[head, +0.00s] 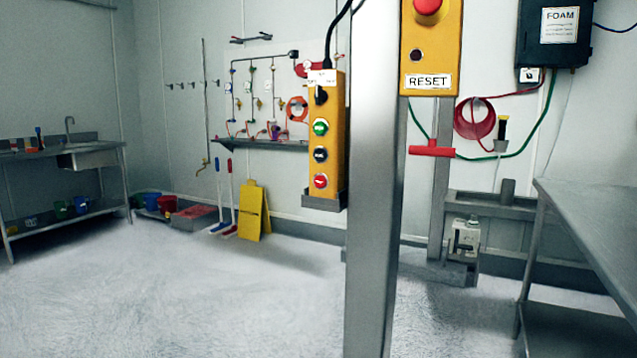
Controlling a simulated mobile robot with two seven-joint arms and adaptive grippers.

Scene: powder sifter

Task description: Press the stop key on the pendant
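The yellow pendant (341,138) hangs upright by a black cable beside a grey steel post, its lower end in a grey holder (325,201). Its face carries a black knob (321,96) at the top, then a green button (320,128), a dark blue or black button (320,155) and a red button (320,181) at the bottom. The button lettering is too small to read surely. Neither of my grippers is in view, and nothing touches the pendant.
The grey post (372,220) stands right of the pendant. A yellow RESET box (431,60) with a red mushroom button (428,7) is at upper right. A steel table (600,225) stands at the right, a sink bench (95,158) at far left. The floor (190,300) in front is clear.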

